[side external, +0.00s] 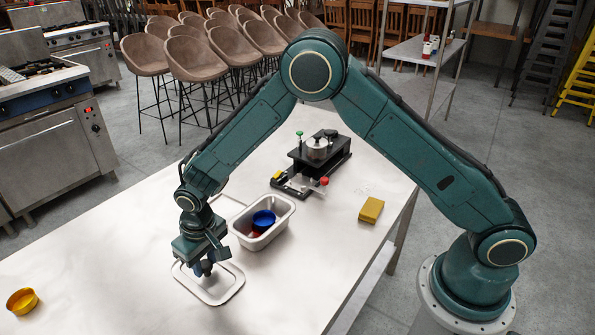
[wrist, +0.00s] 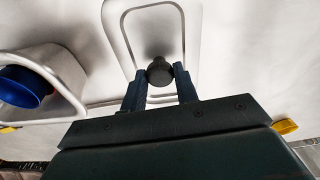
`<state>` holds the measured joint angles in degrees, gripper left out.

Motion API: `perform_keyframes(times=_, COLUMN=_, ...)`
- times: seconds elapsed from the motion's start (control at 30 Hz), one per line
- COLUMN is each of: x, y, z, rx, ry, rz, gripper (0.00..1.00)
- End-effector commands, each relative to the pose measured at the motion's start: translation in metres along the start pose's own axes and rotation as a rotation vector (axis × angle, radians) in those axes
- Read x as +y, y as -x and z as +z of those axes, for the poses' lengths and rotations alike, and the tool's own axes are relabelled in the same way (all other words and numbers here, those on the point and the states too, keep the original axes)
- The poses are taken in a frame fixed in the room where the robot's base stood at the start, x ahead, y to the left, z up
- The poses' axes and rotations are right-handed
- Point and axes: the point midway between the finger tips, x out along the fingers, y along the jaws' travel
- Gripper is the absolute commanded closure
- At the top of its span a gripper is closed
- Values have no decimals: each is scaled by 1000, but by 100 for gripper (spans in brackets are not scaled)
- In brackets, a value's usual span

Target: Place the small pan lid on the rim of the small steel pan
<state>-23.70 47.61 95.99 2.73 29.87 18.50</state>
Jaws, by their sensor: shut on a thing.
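The small pan lid (side external: 232,290) is a flat steel rectangle with rounded corners and a dark knob. It lies level at the table surface; I cannot tell whether it touches the table. My gripper (side external: 205,268) points down over it, and the wrist view shows my fingers (wrist: 161,84) shut on the lid's knob (wrist: 159,70). The lid's plate (wrist: 122,12) extends beyond the fingers there. The small steel pan (side external: 287,214) stands beside the lid, behind and to the right in the side view. It is open-topped and holds a blue bowl (side external: 263,218) and something red (side external: 254,234).
A black device with a steel cylinder (side external: 317,150) and a red knob stands behind the pan. A yellow block (side external: 371,209) lies near the right table edge. A yellow bowl (side external: 22,301) is at the far left. The table (side external: 120,265) between bowl and lid is clear.

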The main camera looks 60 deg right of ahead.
Motion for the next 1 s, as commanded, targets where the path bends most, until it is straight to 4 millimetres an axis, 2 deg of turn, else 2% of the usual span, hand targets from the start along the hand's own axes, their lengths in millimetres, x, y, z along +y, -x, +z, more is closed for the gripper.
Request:
perform_keyframes(times=0.17, x=0, y=-2, z=0, rx=0, ry=0, rz=0, gripper=96)
perform_keyframes(times=0.2, x=0, y=-3, z=0, rx=0, ry=0, rz=0, gripper=66)
perform_keyframes(times=0.3, x=0, y=-3, z=0, rx=0, ry=0, rz=0, gripper=48)
perform_keyframes(times=0.73, x=0, y=1, z=0, rx=1, ry=0, rz=0, gripper=48)
perform_keyframes(times=1.0, x=0, y=24, z=-1, rx=2, ry=0, rz=-1, gripper=48)
